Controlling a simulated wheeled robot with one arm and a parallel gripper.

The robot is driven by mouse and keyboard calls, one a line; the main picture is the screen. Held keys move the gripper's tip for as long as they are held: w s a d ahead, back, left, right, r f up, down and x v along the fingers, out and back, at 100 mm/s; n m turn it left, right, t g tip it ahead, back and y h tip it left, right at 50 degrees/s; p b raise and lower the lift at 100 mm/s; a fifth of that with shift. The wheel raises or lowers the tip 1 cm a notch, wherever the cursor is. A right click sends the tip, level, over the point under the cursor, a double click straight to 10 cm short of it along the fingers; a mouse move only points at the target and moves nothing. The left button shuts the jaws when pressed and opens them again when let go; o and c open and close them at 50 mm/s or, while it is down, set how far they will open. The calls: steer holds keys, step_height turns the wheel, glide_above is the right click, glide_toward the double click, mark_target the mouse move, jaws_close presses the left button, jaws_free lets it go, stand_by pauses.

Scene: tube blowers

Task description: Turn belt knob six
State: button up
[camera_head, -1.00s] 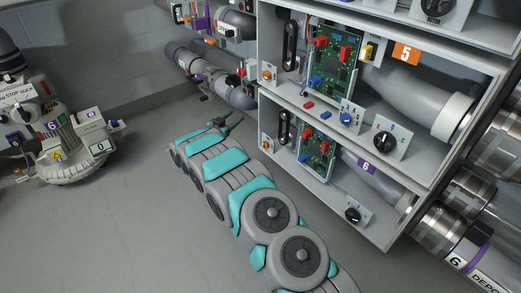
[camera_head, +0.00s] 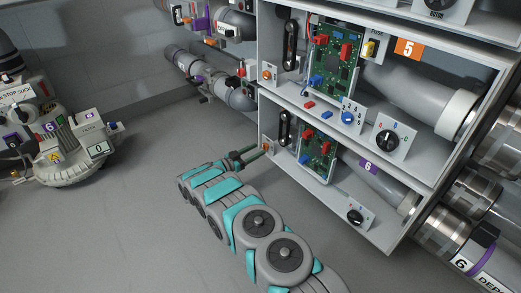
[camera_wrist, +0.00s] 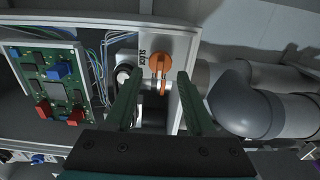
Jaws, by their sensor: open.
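An orange knob (camera_wrist: 160,64) sits on a white plate with small dark lettering at the left end of shelf section six. It also shows in the head view (camera_head: 268,147). My gripper (camera_wrist: 160,76) is open, and its two dark green fingers lie on either side of the knob in the wrist view. In the head view my gripper (camera_head: 259,152) reaches toward that plate from the left. I cannot tell whether the fingers touch the knob. A black dial (camera_head: 355,216) on a white panel sits farther right in section six.
A green circuit board (camera_wrist: 55,85) with wires stands left of the knob in the wrist view. Grey pipes (camera_wrist: 262,105) lie to its right. A purple 6 label (camera_head: 368,166) marks the shelf. Open floor (camera_head: 130,215) lies left of my arm.

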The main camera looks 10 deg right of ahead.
mark_target(265, 147)
steer(key=shift+x, duration=1.45)
steer(key=shift+c, duration=0.2)
jaws_close()
